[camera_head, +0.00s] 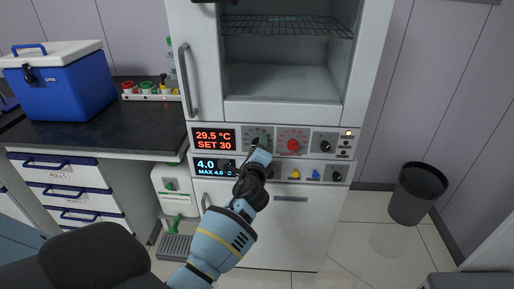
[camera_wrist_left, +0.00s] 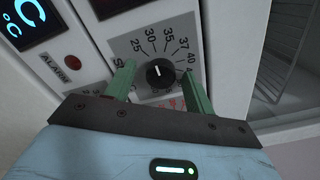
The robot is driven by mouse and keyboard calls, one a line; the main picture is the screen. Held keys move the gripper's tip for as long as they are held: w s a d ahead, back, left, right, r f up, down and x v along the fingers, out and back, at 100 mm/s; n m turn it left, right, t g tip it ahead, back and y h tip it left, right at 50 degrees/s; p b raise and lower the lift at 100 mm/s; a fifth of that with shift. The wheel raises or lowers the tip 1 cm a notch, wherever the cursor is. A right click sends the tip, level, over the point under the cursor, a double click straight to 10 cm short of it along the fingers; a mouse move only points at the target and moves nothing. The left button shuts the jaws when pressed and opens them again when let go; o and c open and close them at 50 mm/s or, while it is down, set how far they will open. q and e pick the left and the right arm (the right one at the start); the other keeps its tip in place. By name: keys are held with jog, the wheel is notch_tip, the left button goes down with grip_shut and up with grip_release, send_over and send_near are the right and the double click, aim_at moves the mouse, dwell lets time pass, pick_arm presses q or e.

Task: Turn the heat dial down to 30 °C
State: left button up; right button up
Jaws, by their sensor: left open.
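The heat dial (camera_wrist_left: 160,74) is a black knob with a white pointer on a grey plate marked 25 to 40. Its pointer tilts up and slightly left, toward the 30–35 side. The red display (camera_head: 213,139) reads 29.5 °C, SET 30. My left gripper (camera_head: 262,146) is in front of the panel and partly hides the dial plate in the head view. In the left wrist view its two green fingers are open, one on each side of the knob, with gaps visible. Whether the fingertips touch the panel is unclear. My right gripper is not in view.
A red dial (camera_head: 293,142) and a black knob (camera_head: 325,146) sit to the right on the panel. A lower blue display (camera_head: 209,167) reads 4.0. The cabinet above (camera_head: 282,85) stands open. A blue cooler (camera_head: 62,85) rests on the left counter; a black bin (camera_head: 416,195) stands right.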

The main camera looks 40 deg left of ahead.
pick_arm(q)
jog(key=v, duration=0.8)
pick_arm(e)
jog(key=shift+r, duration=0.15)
pick_arm(q)
jog(key=shift+a, duration=0.1)
jog(key=s+d+f+n+g+h+p, duration=0.2)
jog(key=s+d+f+n+h, duration=0.15)
jog(key=s+f, duration=0.5)
jog(key=s+d+f+n+g+h+p, duration=0.1)
jog(key=s+d+f+n+h+p, duration=0.3)
jog(key=s+f, duration=0.5)
jog(key=s+d+f+n+g+h, duration=0.1)
jog(key=s+d+n, duration=0.3)
jog(key=s, duration=0.7)
jog(key=s+d+f+n+g+h+p, duration=0.1)
jog(key=s+d+n+g+h, duration=0.1)
jog(key=s, duration=0.9)
jog(key=shift+s+d+n+h+p, duration=0.35)
jog(key=shift+d+n+h, duration=0.2)
jog(key=shift+d+n, duration=0.55)
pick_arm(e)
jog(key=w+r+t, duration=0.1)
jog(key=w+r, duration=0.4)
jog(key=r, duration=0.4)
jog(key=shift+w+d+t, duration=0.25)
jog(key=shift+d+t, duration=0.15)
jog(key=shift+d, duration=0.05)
